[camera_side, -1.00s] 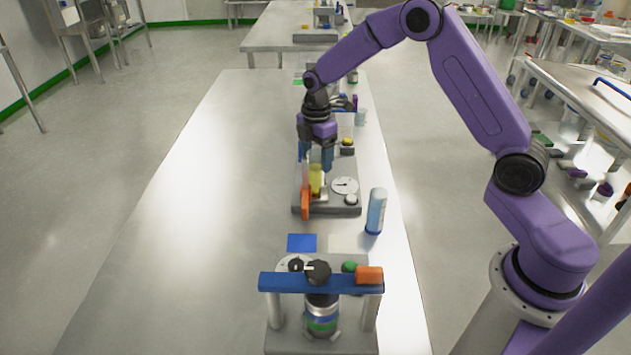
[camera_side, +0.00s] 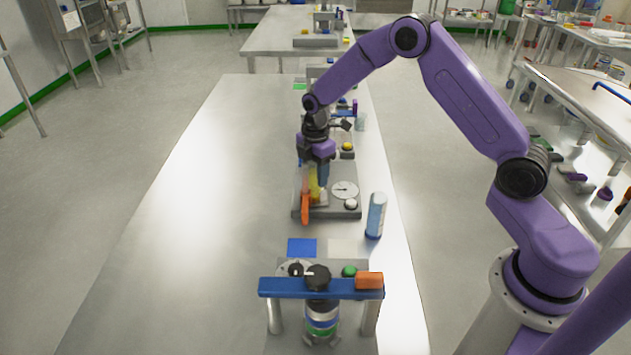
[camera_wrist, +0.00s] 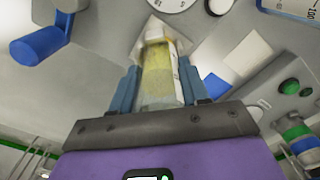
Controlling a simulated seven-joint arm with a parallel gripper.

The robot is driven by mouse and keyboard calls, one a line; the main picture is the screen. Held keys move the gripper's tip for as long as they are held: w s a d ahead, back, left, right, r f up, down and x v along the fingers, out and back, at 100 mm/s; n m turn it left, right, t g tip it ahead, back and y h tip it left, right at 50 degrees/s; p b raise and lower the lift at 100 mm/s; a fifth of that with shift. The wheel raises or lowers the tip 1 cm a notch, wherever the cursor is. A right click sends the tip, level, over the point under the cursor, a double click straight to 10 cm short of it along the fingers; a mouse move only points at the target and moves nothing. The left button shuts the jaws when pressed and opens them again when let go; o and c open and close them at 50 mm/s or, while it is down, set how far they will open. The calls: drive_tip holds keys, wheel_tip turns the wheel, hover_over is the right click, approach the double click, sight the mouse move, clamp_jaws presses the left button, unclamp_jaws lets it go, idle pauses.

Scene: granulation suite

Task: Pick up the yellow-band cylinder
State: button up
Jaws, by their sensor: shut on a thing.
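The yellow-band cylinder (camera_side: 313,188) stands upright at the left part of a grey device in the side view, partly hidden by my gripper. In the wrist view the cylinder (camera_wrist: 160,78) is clear with a yellow band, and its far end is at a pale holder (camera_wrist: 160,32). My gripper (camera_side: 317,178) points down over it in the side view. In the wrist view my gripper (camera_wrist: 159,82) has its blue fingers on both sides of the cylinder, shut on it. Whether the cylinder's bottom still rests in the holder is hard to tell.
The grey device (camera_side: 335,212) has a white dial (camera_side: 344,189) and an orange lever (camera_side: 306,205) close to the cylinder. A light-blue tube (camera_side: 376,215) stands to the right. A blue-barred fixture (camera_side: 320,288) is nearer the camera. The table's left side (camera_side: 200,200) is clear.

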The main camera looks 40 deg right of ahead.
drive_tip(key=shift+r, duration=0.1)
drive_tip(key=shift+r, duration=0.45)
drive_tip(key=s+r, duration=1.4)
drive_tip(key=r, duration=0.2)
drive_tip(key=shift+r, duration=0.2)
idle(0.3)
idle(0.4)
